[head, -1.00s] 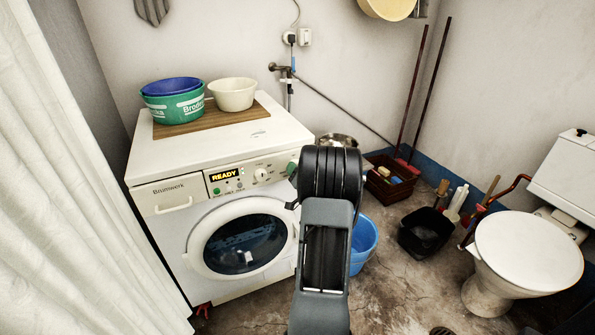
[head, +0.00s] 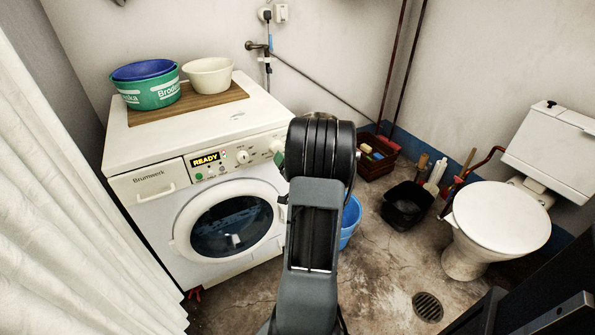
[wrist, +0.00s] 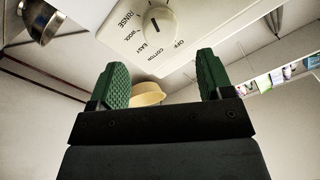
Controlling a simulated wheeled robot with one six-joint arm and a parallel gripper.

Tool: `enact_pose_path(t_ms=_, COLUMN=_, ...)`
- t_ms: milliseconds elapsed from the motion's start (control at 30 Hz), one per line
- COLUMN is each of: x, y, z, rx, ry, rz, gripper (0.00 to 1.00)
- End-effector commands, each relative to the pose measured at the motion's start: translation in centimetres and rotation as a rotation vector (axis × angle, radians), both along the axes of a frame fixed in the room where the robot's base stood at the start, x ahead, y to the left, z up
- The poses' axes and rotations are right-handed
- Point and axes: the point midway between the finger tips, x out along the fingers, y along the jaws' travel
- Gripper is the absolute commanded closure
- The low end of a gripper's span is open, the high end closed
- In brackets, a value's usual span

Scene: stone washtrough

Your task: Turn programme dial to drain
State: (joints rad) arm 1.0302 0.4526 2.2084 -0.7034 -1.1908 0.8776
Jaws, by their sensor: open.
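The white washing machine (head: 145,215) stands at the left in the head view, its display (head: 205,159) reading READY. The programme dial (head: 277,147) is at the panel's right end, partly behind my arm. In the wrist view the round white dial (wrist: 160,24) has a dark pointer line; RINSE, WOOL, EASY, COTTON and OFF are printed around it. No drain label is readable. My gripper (wrist: 164,80) is open and empty, its green fingers apart and below the dial in that picture, not around it. In the head view my arm mostly hides the gripper.
A smaller knob (head: 242,157) sits left of the dial. A wooden board (head: 190,103) with a green basin (head: 150,95) and a cream bowl (head: 208,75) lies on top. A blue bucket (head: 350,220) stands right of the machine. A white curtain (head: 70,200) hangs at left.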

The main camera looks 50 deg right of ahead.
Motion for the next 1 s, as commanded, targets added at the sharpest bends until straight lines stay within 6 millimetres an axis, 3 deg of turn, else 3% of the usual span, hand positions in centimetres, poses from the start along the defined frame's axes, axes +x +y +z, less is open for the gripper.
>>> enact_pose_path(t_ms=200, x=-3.8, y=1.5, z=0.1, rx=0.001, ry=0.000, rz=-0.002, gripper=0.27)
enact_pose_path(t_ms=400, x=-5.9, y=2.4, z=0.0, rx=0.000, ry=0.000, rz=-0.001, gripper=0.27)
enact_pose_path(t_ms=1000, x=-6.7, y=2.7, z=0.0, rx=0.000, ry=-0.001, rz=0.001, gripper=0.27)
